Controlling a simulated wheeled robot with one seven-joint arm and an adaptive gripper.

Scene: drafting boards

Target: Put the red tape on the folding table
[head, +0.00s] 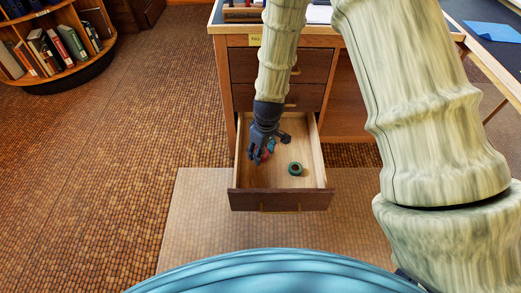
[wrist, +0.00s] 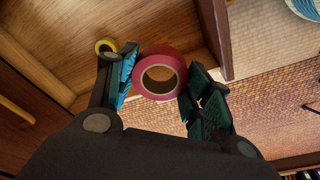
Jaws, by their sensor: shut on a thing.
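The red tape (wrist: 160,77) is a thick ring between the two fingers of my gripper (wrist: 158,88) in the wrist view, held with its hole facing the camera. In the head view my gripper (head: 262,148) is over the left part of an open wooden drawer, and a bit of the red tape (head: 268,154) shows beside the fingers. Most of the tape is hidden there. A dark-topped table (head: 507,58) with a wooden edge and slanted legs stands at the upper right, partly cut off; I cannot tell for sure if it is the folding table.
The open drawer (head: 261,200) holds a green tape roll (head: 295,168). A yellow roll (wrist: 105,46) shows in the wrist view. The desk (head: 346,112) stands behind the drawer. A blue sheet (head: 493,31) lies on the dark-topped table. A bookshelf (head: 62,62) is at left; the floor between is clear.

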